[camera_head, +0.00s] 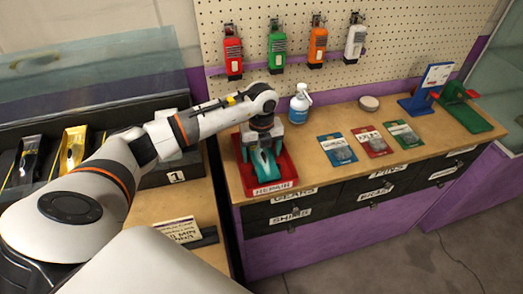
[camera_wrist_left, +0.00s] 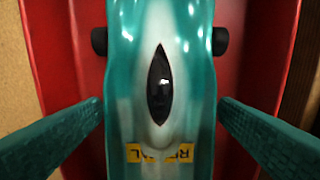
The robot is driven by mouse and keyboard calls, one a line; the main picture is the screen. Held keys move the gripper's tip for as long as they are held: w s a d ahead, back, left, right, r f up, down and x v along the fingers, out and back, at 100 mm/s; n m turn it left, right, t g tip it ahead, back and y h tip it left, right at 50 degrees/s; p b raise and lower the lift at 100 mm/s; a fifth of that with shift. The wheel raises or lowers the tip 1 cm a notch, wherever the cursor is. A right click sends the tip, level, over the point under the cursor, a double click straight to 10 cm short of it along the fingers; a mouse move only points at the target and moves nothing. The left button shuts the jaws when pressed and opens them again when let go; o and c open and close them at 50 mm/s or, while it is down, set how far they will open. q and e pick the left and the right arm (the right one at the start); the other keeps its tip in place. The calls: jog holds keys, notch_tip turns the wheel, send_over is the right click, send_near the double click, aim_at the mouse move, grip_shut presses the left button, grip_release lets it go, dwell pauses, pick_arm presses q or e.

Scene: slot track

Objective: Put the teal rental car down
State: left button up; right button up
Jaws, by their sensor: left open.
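In the left wrist view the car (camera_wrist_left: 185,60) shows a dark cockpit and a yellow rental label, with the red tray (camera_wrist_left: 275,70) beneath. The left gripper (camera_wrist_left: 160,130) is open there, its teal-tinted fingers apart from the car's sides. My right gripper is not in view.
A spray bottle (camera_head: 300,104) stands just right of the tray. Controllers (camera_head: 277,48) hang on the pegboard. A case with a yellow car (camera_head: 72,148) is at left.

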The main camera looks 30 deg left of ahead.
pick_arm(q)
jog(key=shift+r, duration=0.2)
notch_tip(320, 180, up, 12)
jog(key=b, duration=0.3)
jog(key=shift+f, duration=0.1)
